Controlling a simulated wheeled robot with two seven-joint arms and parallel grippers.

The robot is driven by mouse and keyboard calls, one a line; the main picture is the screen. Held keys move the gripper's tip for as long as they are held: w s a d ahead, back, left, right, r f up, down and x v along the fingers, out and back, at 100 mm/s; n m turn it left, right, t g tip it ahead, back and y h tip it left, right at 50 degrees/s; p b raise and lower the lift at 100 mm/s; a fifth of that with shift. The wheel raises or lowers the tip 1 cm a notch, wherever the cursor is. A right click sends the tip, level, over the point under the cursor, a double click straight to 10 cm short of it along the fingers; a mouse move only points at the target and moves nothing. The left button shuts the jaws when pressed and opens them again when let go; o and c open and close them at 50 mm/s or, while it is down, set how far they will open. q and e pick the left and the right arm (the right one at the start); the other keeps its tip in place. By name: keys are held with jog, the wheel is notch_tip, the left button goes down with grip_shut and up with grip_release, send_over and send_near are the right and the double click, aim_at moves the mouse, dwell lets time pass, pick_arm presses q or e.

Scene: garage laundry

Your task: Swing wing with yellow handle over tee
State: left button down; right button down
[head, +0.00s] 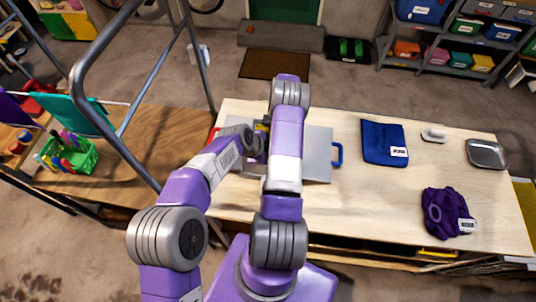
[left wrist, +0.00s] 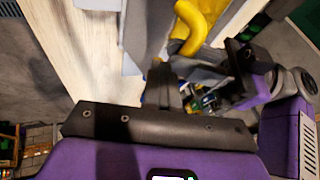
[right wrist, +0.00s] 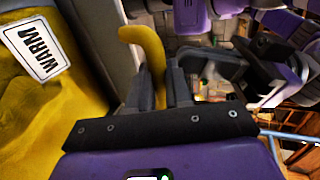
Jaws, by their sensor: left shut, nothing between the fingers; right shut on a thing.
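A grey folding board (head: 318,155) lies on the table, largely hidden behind my arms in the head view. Its wing's yellow handle (right wrist: 152,55) is between the fingers of my right gripper (right wrist: 160,85), which is shut on it. The handle also shows in the left wrist view (left wrist: 192,28), beside a grey panel (left wrist: 146,30). The yellow tee (right wrist: 45,105), with a white WARM label, is at the left of the right wrist view. My left gripper (left wrist: 167,85) is shut and empty, close to the handle and my right gripper.
Right of the board's blue handle (head: 337,155) are folded blue cloth (head: 378,142), a white item (head: 433,134), a metal tray (head: 487,154) and crumpled purple cloth (head: 442,212). A green basket (head: 72,160) stands on the left bench. Bare tabletop lies between these items.

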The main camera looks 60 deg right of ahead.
jog(key=c, duration=1.3)
grip_release()
jog(key=shift+s+a+f, duration=0.1)
jog(key=shift+a+f, duration=0.15)
jog(key=shift+f, duration=0.4)
jog(key=shift+c, duration=0.2)
jog(key=shift+w+r+p, duration=0.5)
jog(key=shift+w, duration=0.05)
jog(key=shift+w+r, duration=0.15)
jog(key=shift+w, duration=0.1)
pick_arm(q)
jog(key=v, duration=0.8)
jog(key=shift+a, duration=0.1)
pick_arm(e)
jog(key=shift+s, duration=0.1)
